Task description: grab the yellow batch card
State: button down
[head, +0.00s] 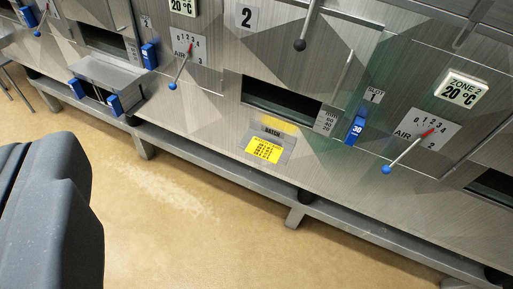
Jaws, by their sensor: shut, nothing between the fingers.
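The yellow batch card (263,150) sits in a grey holder (284,157) marked BATCH on the metal front of the dryer, below a dark slot opening. Its printed lines face me, and its lower edge is in the holder. My gripper (78,185) shows as a dark grey shape at the lower left, shut and empty. It is well to the left of the card and apart from it, nearer to the camera.
A dark slot (282,102) opens above the card. A blue slider (355,128) and a blue-tipped air lever (405,155) stick out to the right. A black-knobbed lever (300,44) hangs above. A metal rail (220,168) runs below. The tan floor (170,225) is clear.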

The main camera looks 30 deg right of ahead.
aim_at(264, 149)
jog(key=u, duration=0.1)
jog(key=i, duration=1)
jog(key=z, duration=0.1)
